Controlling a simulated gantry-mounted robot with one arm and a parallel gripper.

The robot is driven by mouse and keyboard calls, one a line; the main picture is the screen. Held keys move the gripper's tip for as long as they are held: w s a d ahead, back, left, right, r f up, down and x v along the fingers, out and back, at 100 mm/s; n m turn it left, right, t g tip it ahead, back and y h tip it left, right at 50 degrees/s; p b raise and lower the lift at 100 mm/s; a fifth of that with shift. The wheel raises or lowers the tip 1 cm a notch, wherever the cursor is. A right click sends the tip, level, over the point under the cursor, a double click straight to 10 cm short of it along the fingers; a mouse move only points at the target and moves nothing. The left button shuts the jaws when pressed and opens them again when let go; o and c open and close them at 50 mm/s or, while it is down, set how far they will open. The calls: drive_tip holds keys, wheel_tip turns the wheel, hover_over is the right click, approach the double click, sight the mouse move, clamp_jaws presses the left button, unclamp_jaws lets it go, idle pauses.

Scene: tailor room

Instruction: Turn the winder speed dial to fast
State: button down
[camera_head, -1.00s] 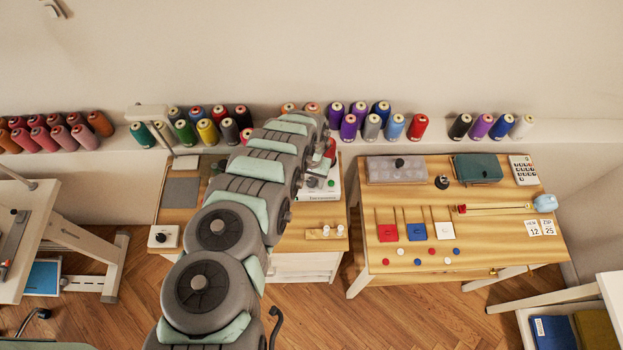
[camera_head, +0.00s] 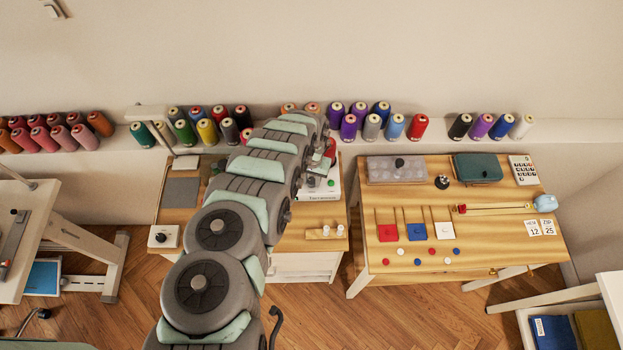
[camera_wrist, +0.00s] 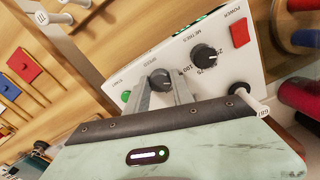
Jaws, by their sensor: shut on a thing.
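The winder's white panel (camera_wrist: 222,68) fills the middle of the wrist view, tilted in the picture. The speed dial (camera_wrist: 160,78) is a dark round knob under the "SPEED" label. My gripper (camera_wrist: 162,88) is shut on this dial, with a finger on each side of it. The fingers hide part of the dial and its markings, so I cannot read its setting. In the head view the winder (camera_head: 325,190) shows only in part behind my arm, and my gripper is hidden there.
On the panel are a metres dial (camera_wrist: 204,55), a red power switch (camera_wrist: 239,33) and a green start button (camera_wrist: 126,96). Thread cones (camera_head: 208,131) line the shelf behind. A second wooden table (camera_head: 490,210) with small items stands to the right.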

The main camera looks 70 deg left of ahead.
drive_tip(key=shift+m, duration=0.4)
drive_tip(key=m, duration=0.4)
drive_tip(key=shift+m+b, duration=0.3)
drive_tip(key=shift+b, duration=0.05)
drive_tip(key=m, duration=0.6)
drive_tip(key=shift+a, duration=0.1)
drive_tip(key=m+b, duration=0.1)
drive_tip(key=m, duration=0.4)
drive_tip(key=shift+m, duration=0.4)
drive_tip(key=m, duration=0.5)
drive_tip(key=shift+m, duration=0.4)
drive_tip(key=c, duration=1.1)
unclamp_jaws()
